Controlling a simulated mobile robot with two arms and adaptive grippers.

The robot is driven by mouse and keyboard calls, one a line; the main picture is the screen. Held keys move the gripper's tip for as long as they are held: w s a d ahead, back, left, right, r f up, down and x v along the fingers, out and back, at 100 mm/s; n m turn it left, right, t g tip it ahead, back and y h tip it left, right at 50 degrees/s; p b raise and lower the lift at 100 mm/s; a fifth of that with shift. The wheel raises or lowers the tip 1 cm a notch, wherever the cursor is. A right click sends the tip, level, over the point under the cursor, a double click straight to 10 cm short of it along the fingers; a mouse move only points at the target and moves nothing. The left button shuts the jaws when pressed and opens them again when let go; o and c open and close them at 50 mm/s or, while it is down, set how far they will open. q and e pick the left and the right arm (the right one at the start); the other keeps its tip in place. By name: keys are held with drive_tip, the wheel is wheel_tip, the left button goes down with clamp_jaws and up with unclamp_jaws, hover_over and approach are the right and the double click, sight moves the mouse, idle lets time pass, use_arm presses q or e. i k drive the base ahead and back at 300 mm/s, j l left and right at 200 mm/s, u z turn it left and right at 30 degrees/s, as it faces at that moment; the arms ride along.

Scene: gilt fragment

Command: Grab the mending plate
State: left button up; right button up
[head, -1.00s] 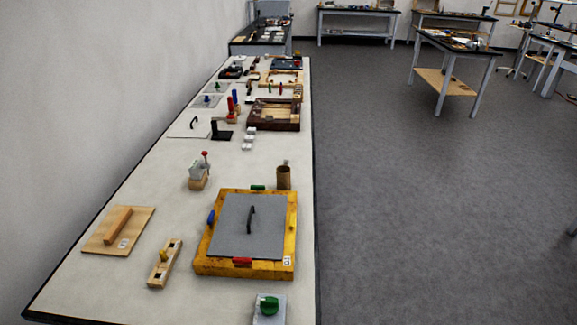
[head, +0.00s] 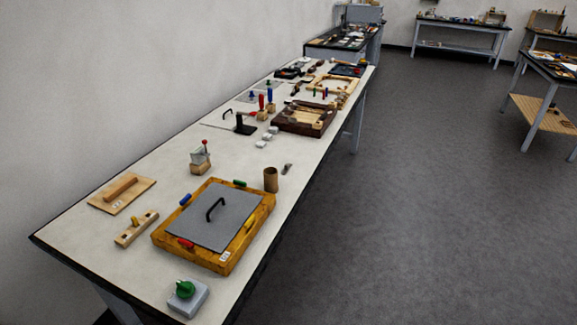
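I cannot pick out the mending plate with certainty. A small greyish metal piece (head: 287,168) lies on the table just right of the brown cup (head: 270,180); it is too small to identify. A large grey flat panel (head: 213,226) with a black handle lies on a yellow wooden frame (head: 165,240) with coloured blocks at its sides. A wooden board with a bar handle (head: 122,194) lies at the left. Neither of my grippers is in view.
The long white table (head: 150,274) runs along the wall. Near it stand a green knob on a grey block (head: 186,297), a slotted wooden strip (head: 136,229) and a red-knobbed clamp (head: 200,158). A dark wooden tray (head: 304,117) lies farther back. Open floor (head: 410,210) lies right.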

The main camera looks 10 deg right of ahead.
sight(287, 165)
drive_tip(key=i+l+u, duration=0.15)
drive_tip(key=l, duration=0.25)
drive_tip(key=i+l+u, duration=0.15)
drive_tip(key=l, duration=0.3)
drive_tip(key=i+l+u, duration=0.15)
drive_tip(key=l, duration=0.3)
drive_tip(key=i+l+u, duration=0.2)
drive_tip(key=l, duration=0.25)
drive_tip(key=l+u, duration=0.15)
drive_tip(key=l, duration=0.35)
drive_tip(key=i, duration=0.05)
